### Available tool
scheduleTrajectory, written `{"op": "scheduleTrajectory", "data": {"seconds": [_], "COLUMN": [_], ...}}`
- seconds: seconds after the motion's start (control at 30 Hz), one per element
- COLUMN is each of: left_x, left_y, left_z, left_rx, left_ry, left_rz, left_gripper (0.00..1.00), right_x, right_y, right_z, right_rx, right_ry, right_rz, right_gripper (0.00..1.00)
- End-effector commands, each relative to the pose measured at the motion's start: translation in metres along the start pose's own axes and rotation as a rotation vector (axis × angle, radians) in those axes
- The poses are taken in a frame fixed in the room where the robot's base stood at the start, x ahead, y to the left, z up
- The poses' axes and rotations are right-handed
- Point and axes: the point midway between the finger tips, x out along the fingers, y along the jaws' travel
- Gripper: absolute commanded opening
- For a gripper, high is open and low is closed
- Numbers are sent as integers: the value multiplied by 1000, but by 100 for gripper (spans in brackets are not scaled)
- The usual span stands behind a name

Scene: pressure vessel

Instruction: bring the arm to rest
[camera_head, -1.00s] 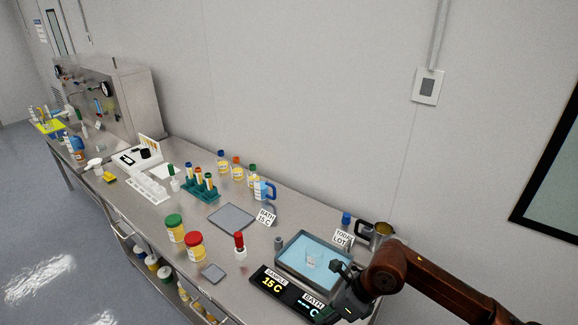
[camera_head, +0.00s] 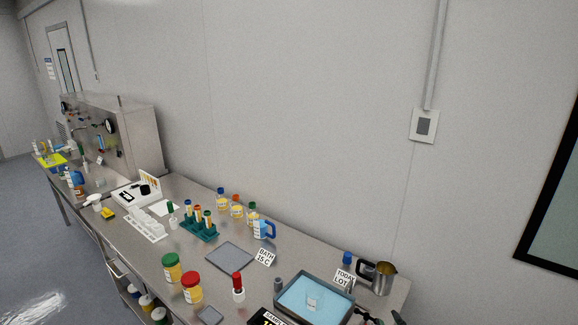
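Only a small dark part of my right gripper (camera_head: 382,318) shows at the bottom edge, just right of the blue water bath (camera_head: 340,319). Whether its fingers are open or shut cannot be made out, and the rest of it is cut off by the frame. My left gripper is not in view. The bath holds a small clear beaker (camera_head: 312,302) standing in the blue water.
A steel jug (camera_head: 381,279) and a TODAY LOT card (camera_head: 343,278) stand behind the bath. Red-capped (camera_head: 192,288) and green-capped jars (camera_head: 171,268), a grey plate (camera_head: 230,256) and a tube rack (camera_head: 200,230) occupy the bench. A steel cabinet (camera_head: 135,140) stands at the far left.

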Motion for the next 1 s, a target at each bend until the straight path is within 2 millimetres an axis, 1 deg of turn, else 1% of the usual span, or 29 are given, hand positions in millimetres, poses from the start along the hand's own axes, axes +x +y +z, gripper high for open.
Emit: {"op": "scheduleTrajectory", "data": {"seconds": [0.03,0.07,0.1,0.17,0.2,0.27,0.3,0.37,0.4,0.5,0.57,0.6,0.67,0.7,0.9,0.93,1.0], "left_x": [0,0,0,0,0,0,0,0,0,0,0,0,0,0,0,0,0], "left_y": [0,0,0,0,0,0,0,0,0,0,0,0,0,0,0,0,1], "left_z": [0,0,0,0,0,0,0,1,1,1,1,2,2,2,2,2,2], "left_rx": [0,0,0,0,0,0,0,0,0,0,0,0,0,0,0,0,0], "left_ry": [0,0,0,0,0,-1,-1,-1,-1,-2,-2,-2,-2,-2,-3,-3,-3], "left_rz": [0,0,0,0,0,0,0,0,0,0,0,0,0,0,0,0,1], "left_gripper": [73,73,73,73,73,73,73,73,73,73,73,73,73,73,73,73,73], "right_x": [-12,-19,-31,-52,-68,-95,-114,-141,-159,-196,-217,-230,-248,-261,-316,-310,-304], "right_y": [-7,-12,-19,-32,-42,-56,-67,-81,-90,-109,-118,-124,-132,-137,-160,-166,-178], "right_z": [35,55,81,117,140,171,189,210,222,242,250,255,260,264,273,280,294], "right_rx": [57,90,131,192,231,286,321,367,394,448,475,491,514,529,593,589,586], "right_ry": [-104,-167,-249,-371,-451,-568,-643,-741,-801,-920,-981,-1021,-1071,-1107,-1254,-1251,-1253], "right_rz": [-18,-30,-48,-77,-98,-130,-153,-185,-205,-250,-274,-290,-313,-327,-396,-399,-403], "right_gripper": [27,27,27,27,27,27,27,27,27,27,27,27,27,27,27,27,27]}}
